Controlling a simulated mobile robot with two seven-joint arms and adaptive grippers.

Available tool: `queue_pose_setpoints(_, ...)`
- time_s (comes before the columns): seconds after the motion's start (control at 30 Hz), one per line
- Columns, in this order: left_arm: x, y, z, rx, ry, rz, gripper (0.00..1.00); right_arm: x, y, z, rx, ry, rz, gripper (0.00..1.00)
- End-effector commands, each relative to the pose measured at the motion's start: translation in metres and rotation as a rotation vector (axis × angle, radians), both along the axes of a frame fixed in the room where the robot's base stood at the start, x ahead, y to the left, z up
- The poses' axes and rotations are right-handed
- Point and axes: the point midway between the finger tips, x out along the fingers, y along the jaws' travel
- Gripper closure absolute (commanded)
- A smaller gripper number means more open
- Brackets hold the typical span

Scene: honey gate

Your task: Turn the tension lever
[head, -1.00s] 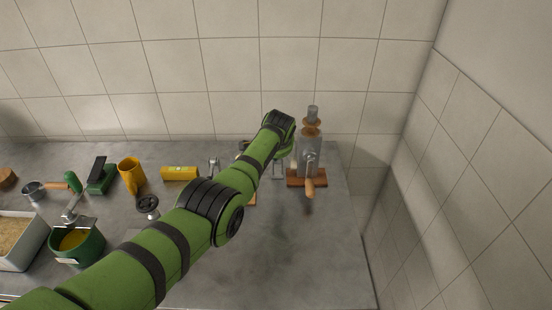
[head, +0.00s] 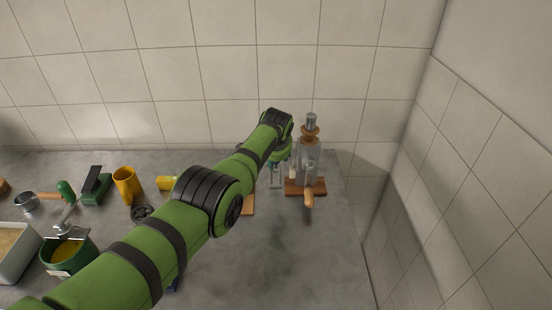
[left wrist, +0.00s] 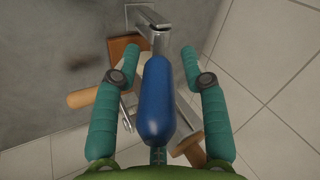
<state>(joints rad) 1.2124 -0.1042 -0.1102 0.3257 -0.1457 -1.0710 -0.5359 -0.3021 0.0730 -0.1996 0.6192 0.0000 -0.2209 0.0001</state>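A blue rounded handle (left wrist: 156,100) on a metal bracket (left wrist: 153,20) shows in the left wrist view; I take it for the tension lever. My left gripper (left wrist: 159,52) has its two teal fingers on either side of the handle, with a gap on each side. It is open. In the head view my left gripper (head: 279,160) is at the far right part of the counter, mostly hidden by its own arm. A grey metal piece (head: 276,177) shows just below it. The right gripper is not in view.
A metal device on a wooden base (head: 318,187) with a wooden handle (head: 309,199) stands just right of my left gripper. A green pot (head: 62,262), yellow jug (head: 127,181) and several tools are at the left. The front right counter (head: 290,265) is clear.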

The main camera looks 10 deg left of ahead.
Motion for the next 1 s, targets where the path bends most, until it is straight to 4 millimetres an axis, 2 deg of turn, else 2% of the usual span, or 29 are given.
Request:
queue_pose_setpoints(0.2, 0.0, 0.0, 0.0, 0.0, 0.001, 0.0, 0.5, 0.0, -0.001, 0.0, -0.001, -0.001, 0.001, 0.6)
queue_pose_setpoints(0.3, 0.0, 0.0, 0.0, -0.001, 0.001, 0.0, 0.5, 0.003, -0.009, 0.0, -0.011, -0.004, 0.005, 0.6)
queue_pose_setpoints(0.53, -0.002, -0.002, 0.006, -0.001, -0.001, 0.0, 0.5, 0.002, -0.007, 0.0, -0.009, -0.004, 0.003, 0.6)
queue_pose_setpoints(0.87, -0.016, -0.004, 0.027, -0.002, -0.002, 0.0, 0.5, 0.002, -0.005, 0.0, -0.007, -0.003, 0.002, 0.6)
queue_pose_setpoints(1.0, -0.025, -0.007, 0.047, -0.001, -0.002, 0.0, 0.5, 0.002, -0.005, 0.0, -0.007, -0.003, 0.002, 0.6)
